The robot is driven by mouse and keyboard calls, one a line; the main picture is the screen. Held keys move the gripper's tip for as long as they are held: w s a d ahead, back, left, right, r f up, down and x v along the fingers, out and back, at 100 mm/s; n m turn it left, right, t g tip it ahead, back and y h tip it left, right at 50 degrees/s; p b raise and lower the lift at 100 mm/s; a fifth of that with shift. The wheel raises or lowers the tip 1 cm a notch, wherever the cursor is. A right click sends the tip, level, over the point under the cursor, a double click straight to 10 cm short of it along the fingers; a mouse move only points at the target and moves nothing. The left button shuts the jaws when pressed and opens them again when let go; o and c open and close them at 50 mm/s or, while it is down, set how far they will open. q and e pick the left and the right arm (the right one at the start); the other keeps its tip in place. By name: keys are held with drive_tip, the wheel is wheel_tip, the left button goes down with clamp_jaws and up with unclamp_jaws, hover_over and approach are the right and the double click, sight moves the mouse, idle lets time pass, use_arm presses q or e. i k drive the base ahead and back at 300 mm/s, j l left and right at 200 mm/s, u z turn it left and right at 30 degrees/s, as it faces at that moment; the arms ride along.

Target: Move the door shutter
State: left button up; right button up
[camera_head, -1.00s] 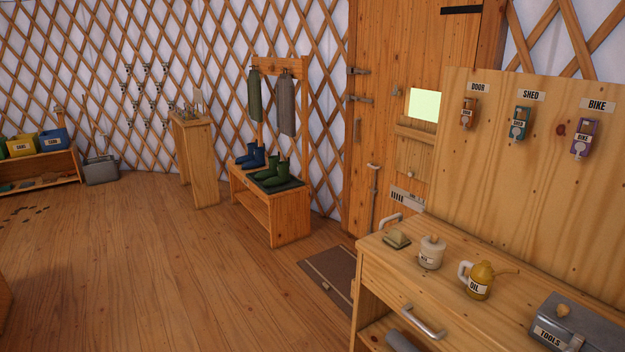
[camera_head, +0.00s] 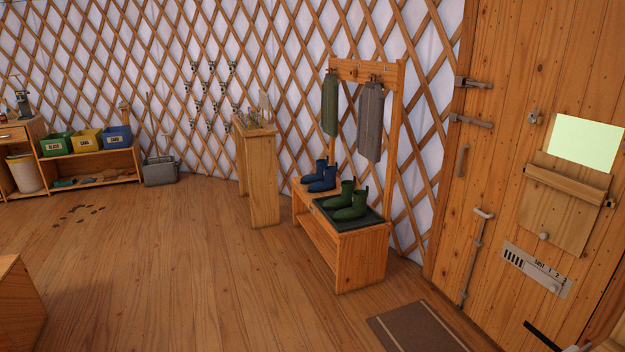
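The door shutter (camera_head: 553,215) is a wooden panel with a small pale knob (camera_head: 544,236) near its lower left. It sits on the plank door (camera_head: 500,130) at the right of the head view. A bright pale green opening (camera_head: 586,142) shows just above it, uncovered. A wooden rail (camera_head: 568,184) crosses the panel's upper part. Below is a metal plate (camera_head: 537,270) with slots, a partly legible label and numbers.
Metal latches (camera_head: 472,121) and a long bolt (camera_head: 476,250) are on the door's left side. A brown mat (camera_head: 417,328) lies before it. A bench (camera_head: 361,260) with boots stands left of the door. Open wooden floor (camera_head: 190,270) fills the left and middle.

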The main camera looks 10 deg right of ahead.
sight(568, 221)
drive_tip(key=i+z, duration=0.3)
drive_tip(key=i, duration=0.15)
drive_tip(key=i+j+z, duration=0.25)
drive_tip(key=i, duration=0.15)
drive_tip(key=i+j+z, duration=0.15)
drive_tip(key=i+z, duration=0.15)
drive_tip(key=i, duration=0.15)
